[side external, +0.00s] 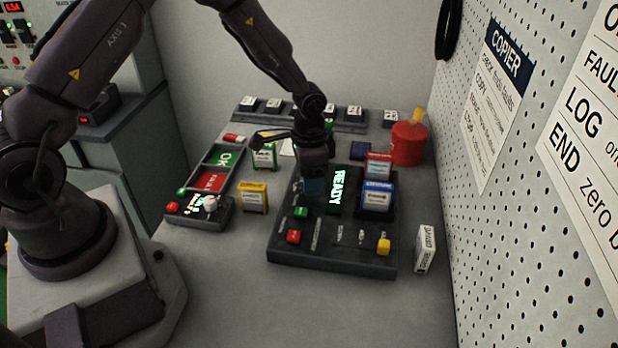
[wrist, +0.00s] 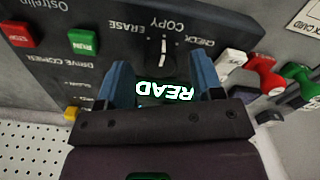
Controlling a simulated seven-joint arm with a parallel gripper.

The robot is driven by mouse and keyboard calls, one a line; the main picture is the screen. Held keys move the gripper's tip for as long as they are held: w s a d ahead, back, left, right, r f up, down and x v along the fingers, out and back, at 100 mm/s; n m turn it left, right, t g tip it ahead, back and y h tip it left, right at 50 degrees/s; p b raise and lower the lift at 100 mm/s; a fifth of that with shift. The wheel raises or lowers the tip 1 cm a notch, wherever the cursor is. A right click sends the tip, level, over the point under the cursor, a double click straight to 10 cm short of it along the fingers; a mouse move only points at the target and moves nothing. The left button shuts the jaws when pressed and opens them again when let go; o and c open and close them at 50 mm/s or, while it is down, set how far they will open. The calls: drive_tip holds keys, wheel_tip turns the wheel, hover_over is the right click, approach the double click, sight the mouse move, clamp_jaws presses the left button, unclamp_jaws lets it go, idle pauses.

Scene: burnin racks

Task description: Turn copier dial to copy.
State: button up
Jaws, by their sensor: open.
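The copier (side external: 330,256) is a dark sloped panel on the bench, with a lit READY display (side external: 338,188). In the wrist view, the copier dial (wrist: 167,66) is a dark round knob with a white pointer line. The line points towards the COPY label, which sits between ERASE and CHECK. My gripper (wrist: 160,72) is open, with its blue fingers left and right of the dial in that view. I cannot tell whether they touch it. In the side view, my gripper (side external: 314,184) is over the copier's back left part and the dial is hidden.
The copier carries a red button (side external: 293,236), a green button (side external: 301,212) and a yellow button (side external: 383,246). A red canister (side external: 408,143) is at the back right, beside the pegboard wall. The front bench is clear.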

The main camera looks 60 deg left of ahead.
wheel_tip(320, 180, up, 12)
idle(0.3)
drive_tip(key=s+d+r+n+t, duration=0.1)
drive_tip(key=s+r+n+t, duration=0.1)
drive_tip(key=s+r, duration=0.6)
drive_tip(key=s+d+r+n+t, duration=0.1)
drive_tip(key=s+r+n+t, duration=0.1)
drive_tip(key=s+r, duration=0.7)
drive_tip(key=s+t, duration=0.1)
drive_tip(key=s, duration=0.4)
drive_tip(key=shift+d+r+n+t, duration=0.15)
drive_tip(key=shift+r+n+t, duration=0.15)
